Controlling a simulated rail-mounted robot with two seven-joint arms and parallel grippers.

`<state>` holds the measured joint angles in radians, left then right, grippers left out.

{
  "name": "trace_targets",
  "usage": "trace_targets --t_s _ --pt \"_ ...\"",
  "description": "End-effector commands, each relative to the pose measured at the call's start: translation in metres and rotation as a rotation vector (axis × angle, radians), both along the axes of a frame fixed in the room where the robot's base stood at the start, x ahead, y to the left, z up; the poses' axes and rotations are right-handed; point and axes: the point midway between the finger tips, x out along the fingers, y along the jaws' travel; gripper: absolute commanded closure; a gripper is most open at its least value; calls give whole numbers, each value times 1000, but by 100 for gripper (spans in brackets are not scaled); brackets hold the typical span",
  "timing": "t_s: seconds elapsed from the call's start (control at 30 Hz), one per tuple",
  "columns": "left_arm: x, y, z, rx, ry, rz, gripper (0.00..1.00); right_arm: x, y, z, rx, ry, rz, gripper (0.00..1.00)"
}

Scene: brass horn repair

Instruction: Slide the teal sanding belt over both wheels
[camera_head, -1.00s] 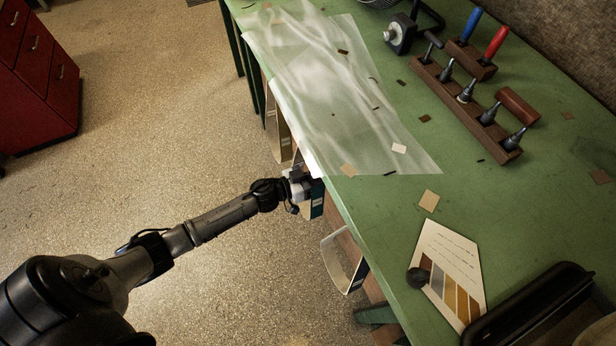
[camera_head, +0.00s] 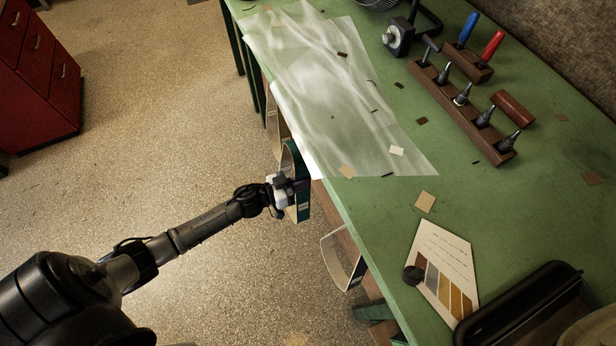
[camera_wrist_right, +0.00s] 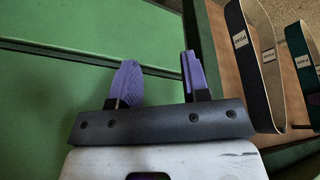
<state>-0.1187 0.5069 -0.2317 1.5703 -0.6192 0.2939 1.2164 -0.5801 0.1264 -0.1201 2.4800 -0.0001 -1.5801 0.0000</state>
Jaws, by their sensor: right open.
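The teal sanding belt (camera_head: 303,203) is a loop with a pale inner side and a small label, at the bench's front edge in the head view. My left gripper (camera_head: 288,188) is at the belt's near side and appears shut on it; its fingertips are partly hidden. The belt also shows, cut off, at the right edge of the right wrist view (camera_wrist_right: 301,50). My right gripper (camera_wrist_right: 156,82) is open and empty, left of a dark belt (camera_wrist_right: 240,45). It is outside the head view. I cannot identify the two wheels.
The dark belt also hangs below the bench edge in the head view (camera_head: 335,262). Other belts (camera_head: 272,120) hang farther along. The green bench (camera_head: 375,210) carries a plastic sheet (camera_head: 330,100), a tool rack (camera_head: 455,110), a sample card (camera_head: 445,260) and a black case (camera_head: 520,305).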

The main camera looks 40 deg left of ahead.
Motion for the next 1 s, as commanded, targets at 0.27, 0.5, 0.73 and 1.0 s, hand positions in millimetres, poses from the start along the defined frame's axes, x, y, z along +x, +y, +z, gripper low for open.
trace_targets --t_s 0.27,0.5,0.73,1.0 --pt "-14 7 2 1 1 1 100 0 0 8 0 0 0 57" --pt "-27 14 4 -1 1 1 100 0 1 14 4 0 -3 57" --pt "-38 19 5 -1 0 0 100 0 3 19 10 -1 -6 57" --pt "-43 22 5 0 -1 1 100 0 3 20 10 -1 -6 57"
